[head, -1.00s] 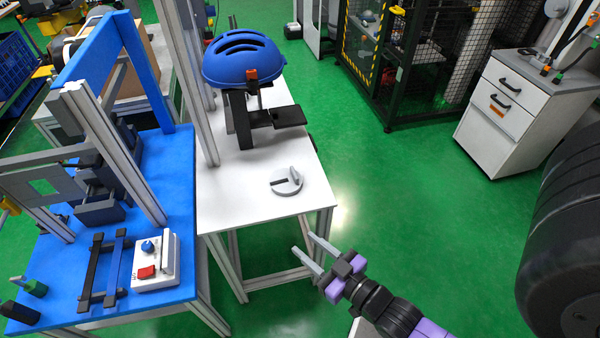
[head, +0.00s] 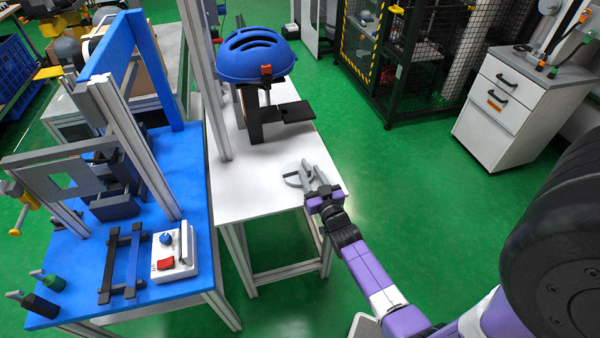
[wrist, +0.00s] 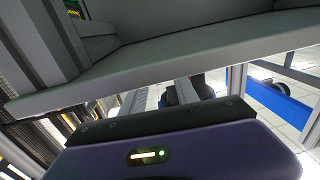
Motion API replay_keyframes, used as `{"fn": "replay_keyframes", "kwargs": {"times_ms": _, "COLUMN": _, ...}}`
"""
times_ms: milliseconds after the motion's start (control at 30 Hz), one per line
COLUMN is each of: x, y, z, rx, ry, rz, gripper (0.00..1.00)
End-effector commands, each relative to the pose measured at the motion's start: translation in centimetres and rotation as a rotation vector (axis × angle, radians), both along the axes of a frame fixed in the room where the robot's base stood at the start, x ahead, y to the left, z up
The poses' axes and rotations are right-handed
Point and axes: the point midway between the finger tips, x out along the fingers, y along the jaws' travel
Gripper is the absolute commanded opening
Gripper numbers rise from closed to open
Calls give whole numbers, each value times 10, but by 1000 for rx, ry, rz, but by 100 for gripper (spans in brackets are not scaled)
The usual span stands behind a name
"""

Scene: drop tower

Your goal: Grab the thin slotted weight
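The grey slotted weight (head: 291,181) lies on the front right part of the white table (head: 240,197). In the head view its right side is hidden by my gripper (head: 313,173). My gripper reaches in from the lower right, with its grey fingers over or right beside the weight. Weight and fingers are alike in colour and overlap, so I cannot tell whether they touch or how far apart the fingers are. In the wrist view a large grey surface fills the top, too close to identify, above the purple gripper body.
A blue helmet (head: 253,55) sits on a black stand (head: 255,117) at the back of the white table. A blue bench (head: 190,250) with a control box (head: 172,250) stands to the left. A white drawer cabinet (head: 508,105) stands at the right. Green floor is open between.

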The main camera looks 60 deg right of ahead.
Motion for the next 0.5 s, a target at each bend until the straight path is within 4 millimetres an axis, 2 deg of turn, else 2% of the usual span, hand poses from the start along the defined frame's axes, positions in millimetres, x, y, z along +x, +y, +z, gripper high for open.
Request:
{"fn": "replay_keyframes", "kwargs": {"times_ms": 233, "x": 23, "y": -26, "z": 4, "rx": -1, "ry": -3, "rz": 0, "gripper": 36}}
{"fn": "replay_keyframes", "kwargs": {"times_ms": 500, "x": 30, "y": -32, "z": 3, "rx": 0, "ry": -1, "rz": 0, "gripper": 36}}
